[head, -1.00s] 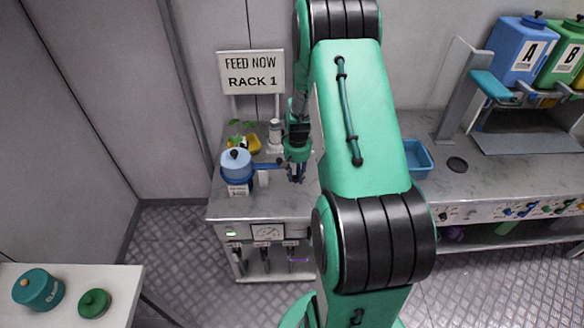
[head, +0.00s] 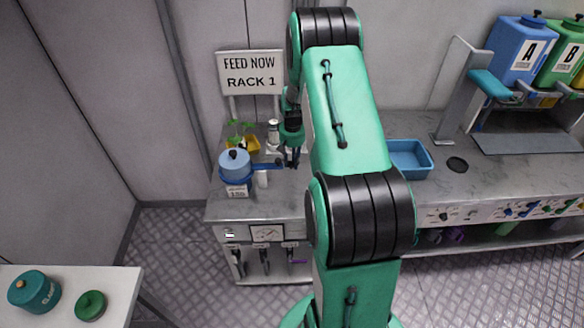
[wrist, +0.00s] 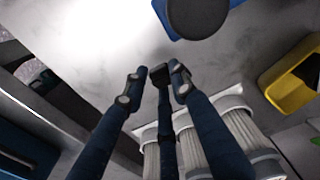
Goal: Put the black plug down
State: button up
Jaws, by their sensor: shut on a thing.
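My gripper (head: 292,157) is over the left end of the grey counter, just right of the blue pot's handle. In the wrist view its fingers (wrist: 159,76) are closed together around a small dark block at their tips, which looks like the black plug (wrist: 160,71). The fingers hide much of it, and I cannot make it out in the head view. Bare light counter shows beyond the fingertips in the wrist view; I cannot tell whether the plug touches it.
A blue pot (head: 234,165) stands left of my gripper, with a yellow planter (head: 250,145) and a small shaker (head: 273,132) behind. A blue tray (head: 410,159) and a black disc (head: 457,164) are to the right. A rack sign (head: 250,72) stands at the back.

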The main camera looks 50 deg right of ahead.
aim_at(292, 163)
jog(key=shift+f+b, duration=0.4)
jog(key=shift+f, duration=1.3)
jog(key=shift+f, duration=0.2)
jog(key=o, duration=0.8)
jog(key=shift+r, duration=0.1)
notch_tip(292, 163, up, 12)
jog(key=shift+s+r+p, duration=0.1)
jog(key=shift+s+p, duration=0.05)
jog(key=shift+p, duration=0.9)
jog(key=shift+a, duration=0.1)
